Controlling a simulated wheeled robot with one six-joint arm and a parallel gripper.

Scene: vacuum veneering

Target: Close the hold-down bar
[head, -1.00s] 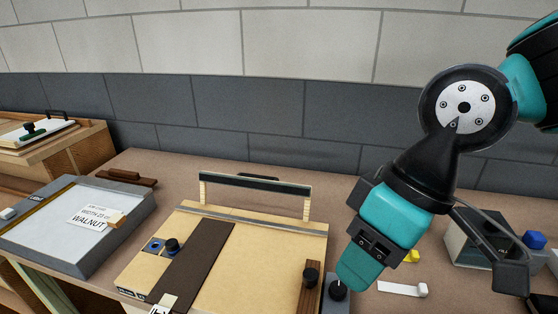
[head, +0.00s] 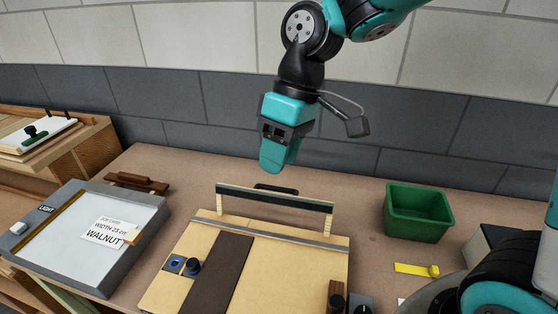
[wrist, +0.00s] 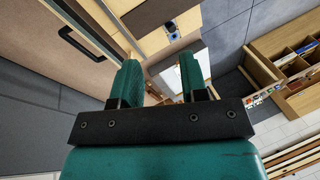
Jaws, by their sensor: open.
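The hold-down bar (head: 273,199) is a dark strip raised on two pale wooden posts at the back edge of the pale veneering board (head: 300,262). It stands up, clear of the board's surface. A dark brown veneer strip (head: 216,270) lies on the board. My gripper (head: 279,165) hangs above and behind the bar, pointing down, apart from it. In the wrist view its two teal fingers (wrist: 158,72) are spread with nothing between them.
A light box (head: 85,238) with a WALNUT label stands left. A green bin (head: 418,212) and a yellow tool (head: 417,270) are at right. The wall is behind.

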